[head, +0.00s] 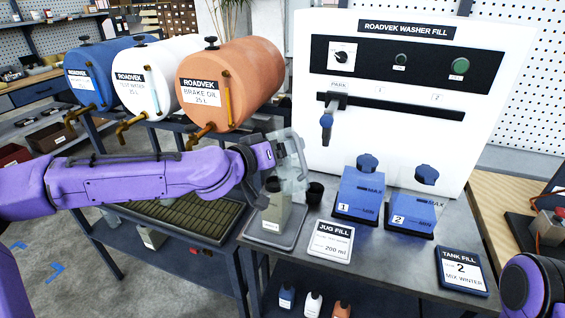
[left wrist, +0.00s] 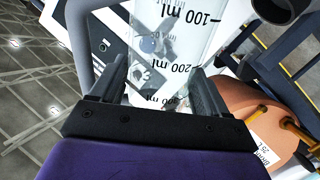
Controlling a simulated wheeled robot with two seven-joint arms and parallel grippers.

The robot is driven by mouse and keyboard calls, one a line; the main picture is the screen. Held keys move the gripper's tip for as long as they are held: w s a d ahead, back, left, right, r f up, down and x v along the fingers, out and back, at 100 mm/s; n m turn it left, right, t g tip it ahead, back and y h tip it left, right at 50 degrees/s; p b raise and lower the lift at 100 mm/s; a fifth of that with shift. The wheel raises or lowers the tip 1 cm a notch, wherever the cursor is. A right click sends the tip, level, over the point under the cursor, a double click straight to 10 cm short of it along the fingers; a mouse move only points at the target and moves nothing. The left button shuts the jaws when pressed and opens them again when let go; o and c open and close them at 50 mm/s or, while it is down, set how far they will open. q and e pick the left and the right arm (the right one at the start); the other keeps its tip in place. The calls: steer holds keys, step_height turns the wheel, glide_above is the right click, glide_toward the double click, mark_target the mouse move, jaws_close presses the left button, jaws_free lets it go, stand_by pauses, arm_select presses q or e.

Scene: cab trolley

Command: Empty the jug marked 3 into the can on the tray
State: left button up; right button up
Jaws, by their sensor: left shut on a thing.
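A clear jug (head: 292,163) is held at the end of my left arm, above the can on the tray. It appears tilted. My left gripper (head: 274,153) is shut on the jug; in the left wrist view the jug (left wrist: 178,45) with ml marks sits between the fingers.
A black cup (head: 315,193) stands beside the can. Blue containers marked 1 (head: 358,193) and 2 (head: 413,212) stand to the right, before the white washer-fill machine (head: 400,120). Sign cards (head: 330,241) lie in front. Drums (head: 230,85) stand behind my left arm.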

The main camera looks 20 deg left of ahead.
arm_select(q)
steer(key=shift+w+a+m+t+b, duration=0.15)
steer(key=shift+m+t+b, duration=0.1)
steer(key=shift+m+b, duration=0.35)
steer(key=shift+w+m+t+b, duration=0.15)
steer(key=shift+m+t+b, duration=0.1)
steer(key=shift+m+b, duration=0.35)
steer(key=shift+a+r+m+t+b, duration=0.15)
steer(key=shift+m+t+b, duration=0.15)
steer(key=shift+m+b, duration=0.45)
steer(key=shift+w+a+r+m+t+b, duration=0.1)
steer(key=shift+w+r+m+t+b, duration=0.1)
steer(key=shift+m+t+b, duration=0.35)
steer(key=shift+r, duration=0.1)
